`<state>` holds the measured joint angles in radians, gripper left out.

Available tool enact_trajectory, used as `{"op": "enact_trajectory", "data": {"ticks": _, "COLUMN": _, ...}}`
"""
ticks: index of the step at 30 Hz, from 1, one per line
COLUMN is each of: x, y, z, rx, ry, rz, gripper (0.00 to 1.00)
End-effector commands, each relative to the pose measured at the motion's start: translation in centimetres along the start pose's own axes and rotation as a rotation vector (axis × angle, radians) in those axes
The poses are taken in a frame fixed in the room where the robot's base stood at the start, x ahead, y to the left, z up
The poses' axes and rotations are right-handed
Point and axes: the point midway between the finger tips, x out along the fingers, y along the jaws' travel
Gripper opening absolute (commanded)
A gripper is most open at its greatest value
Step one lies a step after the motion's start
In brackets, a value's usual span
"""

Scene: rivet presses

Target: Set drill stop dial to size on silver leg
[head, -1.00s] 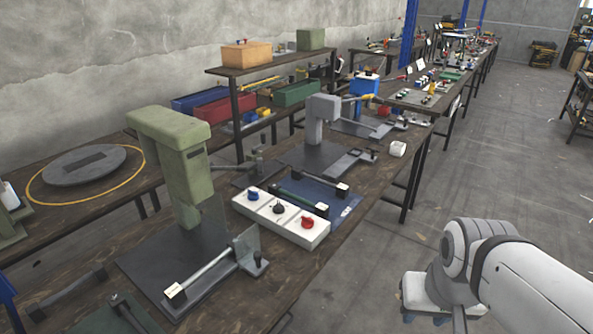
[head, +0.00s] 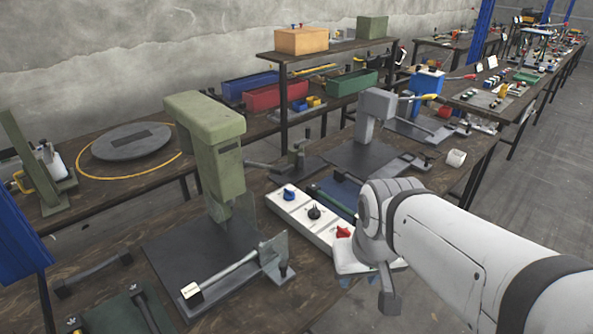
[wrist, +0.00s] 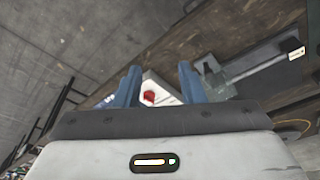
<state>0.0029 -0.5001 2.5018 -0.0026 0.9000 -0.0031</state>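A white panel (head: 303,226) on the bench carries a blue knob (head: 289,193), a black knob (head: 314,212) and a red knob (head: 344,232). I cannot read any dial markings. A silver rod (head: 228,272), likely the silver leg, lies on the dark base of the green press, with a white tag (head: 191,292) at its near end; the tag's writing is not legible. In the wrist view my gripper (wrist: 158,85) is open and empty, with its blue fingers apart. The red knob (wrist: 149,97) shows between them, still beyond the fingertips. My arm hides the panel's right end in the head view.
The green press (head: 216,150) stands left of the panel, and a grey press (head: 374,115) stands behind it. A white cup-like piece (head: 456,158) sits near the bench's right edge. Open floor lies right of the bench.

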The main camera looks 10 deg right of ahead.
Motion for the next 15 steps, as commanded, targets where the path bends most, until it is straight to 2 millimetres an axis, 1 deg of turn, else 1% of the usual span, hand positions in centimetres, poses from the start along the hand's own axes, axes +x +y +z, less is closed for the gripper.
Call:
{"op": "enact_trajectory", "data": {"ticks": 2, "x": 0.0, "y": 0.0, "z": 0.0, "rx": 0.000, "ry": -0.001, "rz": 0.000, "gripper": 0.36}}
{"op": "enact_trajectory", "data": {"ticks": 5, "x": 0.0, "y": 0.0, "z": -0.2, "rx": 0.001, "ry": -0.001, "rz": 0.000, "gripper": 0.44}}
{"op": "enact_trajectory", "data": {"ticks": 8, "x": -0.1, "y": 0.0, "z": -1.4, "rx": 0.008, "ry": -0.009, "rz": 0.000, "gripper": 0.52}}
{"op": "enact_trajectory", "data": {"ticks": 10, "x": -0.1, "y": -1.2, "z": -3.1, "rx": 0.017, "ry": -0.020, "rz": -0.001, "gripper": 0.58}}
{"op": "enact_trajectory", "data": {"ticks": 11, "x": -0.1, "y": -1.4, "z": -4.1, "rx": 0.022, "ry": -0.027, "rz": 0.000, "gripper": 0.60}}
{"op": "enact_trajectory", "data": {"ticks": 14, "x": 0.2, "y": -1.5, "z": -8.1, "rx": 0.046, "ry": -0.051, "rz": 0.001, "gripper": 0.60}}
{"op": "enact_trajectory", "data": {"ticks": 15, "x": 0.5, "y": -1.5, "z": -9.9, "rx": 0.057, "ry": -0.063, "rz": 0.001, "gripper": 0.60}}
